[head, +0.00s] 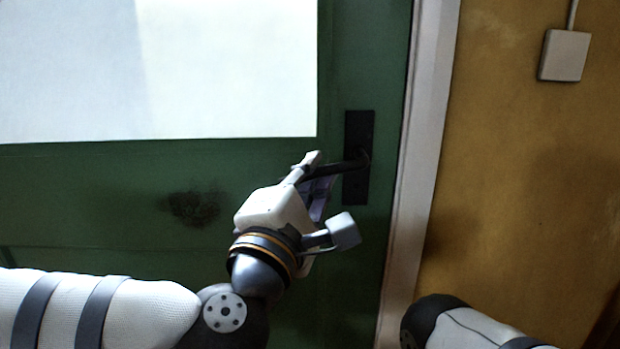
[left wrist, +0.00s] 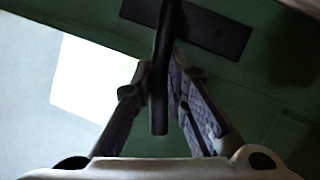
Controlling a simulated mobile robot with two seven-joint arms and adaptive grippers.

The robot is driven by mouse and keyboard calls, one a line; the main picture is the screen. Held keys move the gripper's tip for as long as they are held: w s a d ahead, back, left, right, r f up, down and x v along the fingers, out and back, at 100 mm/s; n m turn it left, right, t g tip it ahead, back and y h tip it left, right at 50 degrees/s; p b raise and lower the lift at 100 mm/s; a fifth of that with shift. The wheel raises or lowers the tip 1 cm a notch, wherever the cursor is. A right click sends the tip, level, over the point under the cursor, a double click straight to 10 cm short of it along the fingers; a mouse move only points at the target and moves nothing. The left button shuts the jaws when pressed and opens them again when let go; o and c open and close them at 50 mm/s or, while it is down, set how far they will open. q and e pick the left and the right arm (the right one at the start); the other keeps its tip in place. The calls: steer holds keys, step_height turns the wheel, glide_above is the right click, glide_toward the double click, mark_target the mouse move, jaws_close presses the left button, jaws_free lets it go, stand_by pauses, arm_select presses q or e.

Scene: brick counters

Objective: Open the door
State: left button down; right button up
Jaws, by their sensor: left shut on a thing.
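A green door (head: 120,185) with a large bright white pane (head: 225,65) fills the left and middle of the head view. Its black handle (head: 345,165) sticks out leftward from a dark upright plate (head: 358,128) near the door's right edge. My left gripper (head: 312,173) is at the handle's free end, shut on it. In the left wrist view the handle (left wrist: 160,95) runs down between the two fingers, and the plate (left wrist: 195,22) lies beyond. The door appears shut against its frame. Of my right arm only a part shows at the bottom right; its gripper is out of view.
A pale door frame (head: 425,120) runs up just right of the door. Right of it is an ochre wall (head: 520,180) with a white switch box (head: 564,55) and cable. A dark smudge (head: 195,208) marks the door left of my gripper.

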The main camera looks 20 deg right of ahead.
arm_select(q)
steer(key=shift+s+d+f+n+t+y+b, duration=0.15)
steer(key=shift+f+n+t+b, duration=0.3)
steer(key=shift+n+b, duration=0.55)
steer(key=shift+w+d+f+n+t+y+b, duration=0.1)
steer(key=shift+d+f+n+t+y+b, duration=0.25)
steer(key=shift+n+b, duration=0.65)
steer(key=shift+s+d+f+n+t+y+b, duration=0.1)
steer(key=shift+f+n+t+b, duration=0.45)
steer(key=shift+n, duration=0.75)
arm_select(e)
steer(key=s+f+g, duration=0.1)
steer(key=s+f, duration=0.2)
steer(key=f, duration=0.2)
arm_select(q)
steer(key=shift+r, duration=0.1)
arm_select(e)
steer(key=shift+s+f, duration=0.1)
